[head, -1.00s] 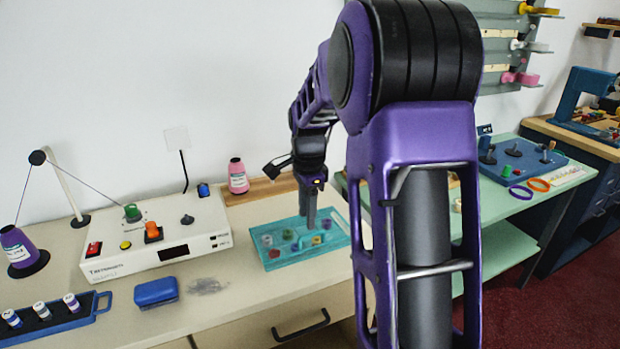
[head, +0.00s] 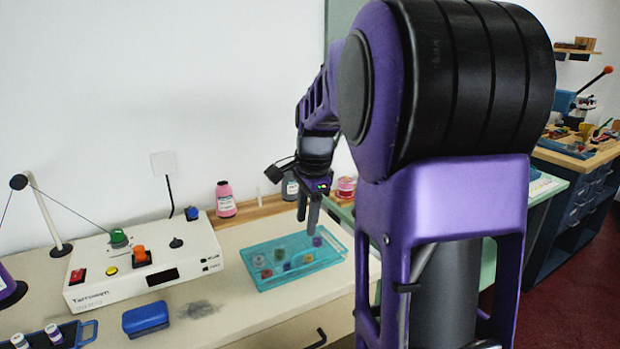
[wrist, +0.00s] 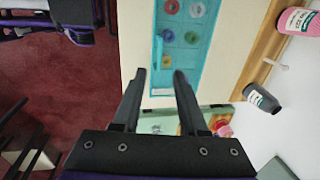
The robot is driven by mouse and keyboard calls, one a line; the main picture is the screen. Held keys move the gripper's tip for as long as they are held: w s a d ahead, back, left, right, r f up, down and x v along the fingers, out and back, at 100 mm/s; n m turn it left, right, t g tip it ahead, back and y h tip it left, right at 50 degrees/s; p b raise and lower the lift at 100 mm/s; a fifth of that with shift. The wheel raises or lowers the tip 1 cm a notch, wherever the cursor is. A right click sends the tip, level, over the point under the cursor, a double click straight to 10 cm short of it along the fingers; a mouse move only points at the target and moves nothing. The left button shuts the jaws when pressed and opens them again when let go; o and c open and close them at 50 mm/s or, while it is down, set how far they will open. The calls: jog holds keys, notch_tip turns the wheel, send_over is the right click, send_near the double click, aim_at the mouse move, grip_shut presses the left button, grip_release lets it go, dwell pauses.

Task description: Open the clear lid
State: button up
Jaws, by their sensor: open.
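A teal case (head: 330,262) lies on the counter, with several coloured bobbins showing inside through what looks like its clear lid (head: 282,250). The lid appears to be down. My gripper (head: 308,222) is above the right part of the case, pointing down. In the wrist view my gripper (wrist: 160,78) has its two fingers apart with nothing between them. I cannot tell whether the fingertips touch the lid.
A white machine (head: 148,262) and a blue box (head: 146,319) stand left of the case. A pink bottle (head: 225,199) and a grey bottle (head: 290,187) stand behind it. A green table (head: 541,200) is to the right. The counter just left of the case is mostly clear.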

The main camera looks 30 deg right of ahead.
notch_tip(320, 180, up, 9)
jog(key=s+p, duration=0.1)
jog(key=s, duration=0.1)
jog(key=shift+w, duration=0.1)
dwell(0.5)
